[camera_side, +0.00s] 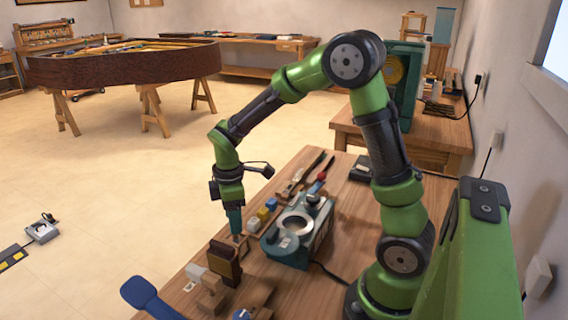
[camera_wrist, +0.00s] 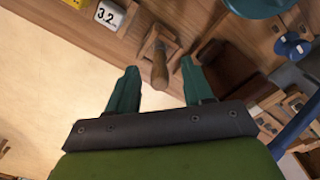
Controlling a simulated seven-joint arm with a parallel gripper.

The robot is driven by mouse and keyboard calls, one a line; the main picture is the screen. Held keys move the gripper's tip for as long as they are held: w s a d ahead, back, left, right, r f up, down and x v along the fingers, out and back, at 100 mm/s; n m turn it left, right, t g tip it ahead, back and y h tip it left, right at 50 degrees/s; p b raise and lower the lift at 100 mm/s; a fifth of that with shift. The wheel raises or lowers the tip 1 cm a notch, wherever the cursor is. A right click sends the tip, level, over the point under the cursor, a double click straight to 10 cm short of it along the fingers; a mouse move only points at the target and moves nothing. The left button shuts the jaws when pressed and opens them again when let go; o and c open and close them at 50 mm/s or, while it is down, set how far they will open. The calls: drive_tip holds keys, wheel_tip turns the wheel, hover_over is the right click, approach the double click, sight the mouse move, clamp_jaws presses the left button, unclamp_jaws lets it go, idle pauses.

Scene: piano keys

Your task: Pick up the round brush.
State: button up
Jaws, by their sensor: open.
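A round wooden handle (camera_wrist: 160,66), which looks like the round brush, leans on a small wooden stand (camera_wrist: 153,40) near the table edge in the wrist view. Its bristles are not clear to see. My gripper (camera_wrist: 159,70) is open, with one teal finger on each side of the handle and a gap on both sides. In the side view my gripper (camera_side: 236,234) points down just above the front table edge. There the brush is mostly hidden by the fingers and is too small to make out.
A dark brown block (camera_side: 225,262) stands close to the fingers; it also shows in the wrist view (camera_wrist: 222,66). A teal machine with a round pot (camera_side: 296,224) stands to the right. A white 3.2 block (camera_wrist: 109,15) lies nearby. The open floor is left of the table.

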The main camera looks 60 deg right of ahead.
drive_tip(key=shift+f, duration=1.35)
clamp_jaws()
drive_tip(key=shift+r, duration=0.1)
wheel_tip(320, 180, up, 10)
drive_tip(key=shift+f, duration=0.1)
